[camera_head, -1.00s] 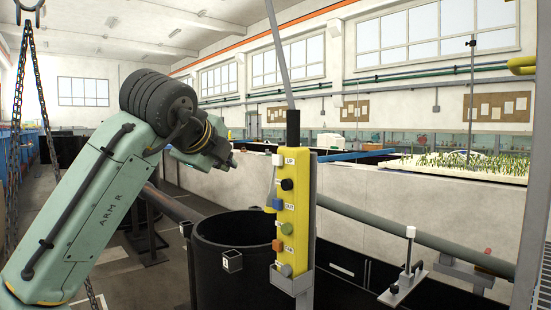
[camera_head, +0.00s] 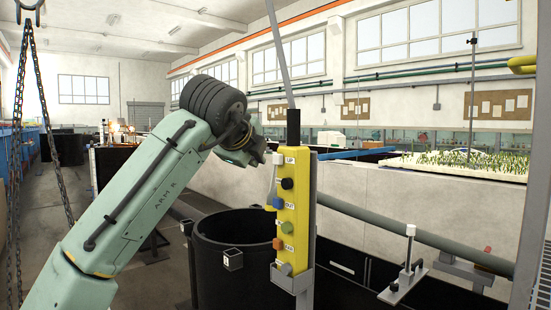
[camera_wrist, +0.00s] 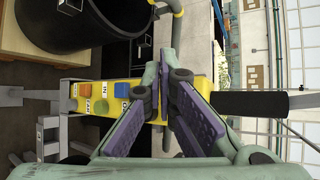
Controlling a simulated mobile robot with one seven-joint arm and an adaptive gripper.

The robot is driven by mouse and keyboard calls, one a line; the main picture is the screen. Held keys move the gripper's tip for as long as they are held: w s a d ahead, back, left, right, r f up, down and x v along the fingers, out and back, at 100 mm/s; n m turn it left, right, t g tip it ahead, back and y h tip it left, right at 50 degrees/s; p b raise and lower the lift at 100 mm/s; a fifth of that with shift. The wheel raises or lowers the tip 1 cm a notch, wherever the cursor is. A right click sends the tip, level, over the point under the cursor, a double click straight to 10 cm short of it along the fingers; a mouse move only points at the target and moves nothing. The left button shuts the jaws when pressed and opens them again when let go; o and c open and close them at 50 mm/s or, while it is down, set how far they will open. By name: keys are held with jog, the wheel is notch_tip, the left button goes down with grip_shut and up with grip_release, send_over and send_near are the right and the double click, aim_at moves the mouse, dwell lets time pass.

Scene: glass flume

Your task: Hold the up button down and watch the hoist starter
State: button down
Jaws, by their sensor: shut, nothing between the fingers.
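The yellow pendant (camera_head: 291,225) hangs upright, with the UP label (camera_head: 290,161) at its top. The white button (camera_head: 277,159) beside that label is the up button; black, blue, green, orange and grey buttons sit below. My gripper (camera_head: 264,154) is shut and empty, its tips close to the up button from the left; I cannot tell whether they touch. In the wrist view my gripper (camera_wrist: 167,82) lies over the upper part of the pendant (camera_wrist: 110,104) and hides the up button. I cannot pick out the hoist starter.
A black round tank (camera_head: 225,240) stands behind and left of the pendant. A grey post (camera_head: 306,270) carries the pendant. A chain (camera_head: 50,130) hangs at the far left. A small lever stand (camera_head: 405,280) is at the lower right.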

jog(key=shift+w+d, duration=0.5)
jog(key=shift+d, duration=0.15)
dwell(1.0)
jog(key=shift+w+d+p, duration=0.25)
jog(key=shift+d+p, duration=0.1)
jog(key=shift+p, duration=0.3)
jog(key=shift+w+d+p, duration=0.35)
jog(key=shift+d+p, duration=0.1)
jog(key=shift+d, duration=0.1)
dwell(1.9)
dwell(2.6)
jog(key=shift+s+a, duration=0.65)
jog(key=shift+a, duration=0.25)
